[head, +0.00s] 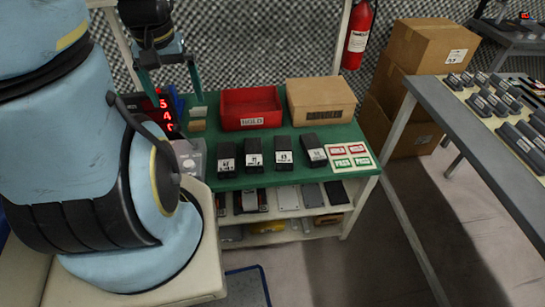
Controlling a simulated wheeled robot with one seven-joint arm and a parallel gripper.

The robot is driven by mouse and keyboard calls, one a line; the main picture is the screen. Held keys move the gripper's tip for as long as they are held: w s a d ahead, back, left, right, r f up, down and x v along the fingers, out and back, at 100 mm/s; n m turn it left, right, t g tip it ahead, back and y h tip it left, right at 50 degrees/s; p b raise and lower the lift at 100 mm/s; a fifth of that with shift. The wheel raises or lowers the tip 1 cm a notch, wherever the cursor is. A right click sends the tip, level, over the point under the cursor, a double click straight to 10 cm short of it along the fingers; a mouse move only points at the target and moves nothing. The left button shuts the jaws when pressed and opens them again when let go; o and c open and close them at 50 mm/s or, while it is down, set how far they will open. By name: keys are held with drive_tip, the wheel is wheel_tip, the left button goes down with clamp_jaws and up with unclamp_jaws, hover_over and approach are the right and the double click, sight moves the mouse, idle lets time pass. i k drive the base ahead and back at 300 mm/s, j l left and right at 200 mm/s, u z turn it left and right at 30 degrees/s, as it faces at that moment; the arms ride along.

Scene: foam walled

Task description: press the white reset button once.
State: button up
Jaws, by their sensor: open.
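My gripper (175,96) is at the upper left, pointing down with its two teal fingers apart and nothing between them. It is above the back left part of the green bench (225,177). Behind and below the fingers is a display (166,115) with red digits, partly covered by my arm. A pale grey-white unit (190,160) lies on the bench's left edge beside my arm, partly hidden. I cannot make out a white reset button clearly; it may be on that unit or behind my arm.
A red HOLD bin (250,108) and a cardboard box (320,101) stand at the back of the bench. Several black labelled devices (254,153) stand in front, with red and green cards (349,156) at the right. Another table (455,105) stands at the right.

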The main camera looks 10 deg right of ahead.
sight(188, 165)
drive_tip(key=k+l+u, duration=0.1)
drive_tip(key=k, duration=0.3)
drive_tip(key=k+l+u, duration=0.1)
drive_tip(key=k+l, duration=0.15)
drive_tip(key=k, duration=0.15)
drive_tip(key=k+l, duration=0.1)
drive_tip(key=k, duration=0.3)
drive_tip(key=u, duration=0.05)
